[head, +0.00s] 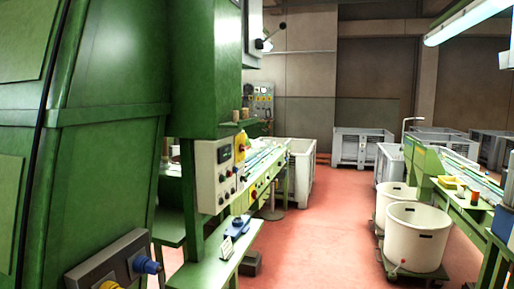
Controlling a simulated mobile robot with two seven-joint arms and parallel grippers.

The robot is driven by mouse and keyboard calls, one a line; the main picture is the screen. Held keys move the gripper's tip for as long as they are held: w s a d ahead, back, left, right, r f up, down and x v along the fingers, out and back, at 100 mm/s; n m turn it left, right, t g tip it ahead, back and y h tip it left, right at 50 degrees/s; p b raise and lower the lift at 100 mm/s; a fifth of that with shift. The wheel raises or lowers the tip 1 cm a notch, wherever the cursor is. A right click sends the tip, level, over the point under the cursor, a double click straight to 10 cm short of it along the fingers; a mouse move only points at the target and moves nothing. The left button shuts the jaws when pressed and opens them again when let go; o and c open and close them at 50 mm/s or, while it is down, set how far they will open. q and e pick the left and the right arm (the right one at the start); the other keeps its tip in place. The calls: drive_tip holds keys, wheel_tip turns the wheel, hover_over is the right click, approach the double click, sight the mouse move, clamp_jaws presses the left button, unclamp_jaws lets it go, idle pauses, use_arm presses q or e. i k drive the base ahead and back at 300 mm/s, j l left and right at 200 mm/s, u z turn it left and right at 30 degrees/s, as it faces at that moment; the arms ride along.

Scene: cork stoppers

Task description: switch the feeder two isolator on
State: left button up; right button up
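No label for feeder two can be read, so I cannot tell which switch is its isolator. A red and yellow rotary switch (240,145) sits on the side of a cream control box (214,175) on the green machine, near the middle. A grey switch box (108,268) at the lower left carries a blue knob (146,265) and a yellow knob (110,285), partly cut off by the frame edge. A distant grey panel (263,96) has small lights or buttons too small to read. Neither of my grippers shows in the head view.
Green machine housing (110,110) fills the left side. A green bench (220,255) holds a blue device (237,228) and a small white sign (227,247). Red floor (325,225) is clear down the middle aisle. White tubs (418,237) and a conveyor table (455,182) stand on the right.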

sight(243, 149)
drive_tip(key=i+l, duration=0.3)
drive_tip(key=i+l+u, duration=0.1)
drive_tip(key=i+l, duration=0.15)
drive_tip(key=l, duration=0.25)
drive_tip(key=i+l, duration=0.3)
drive_tip(key=l, duration=0.15)
drive_tip(key=i+l, duration=0.25)
drive_tip(key=l, duration=0.15)
drive_tip(key=u, duration=0.05)
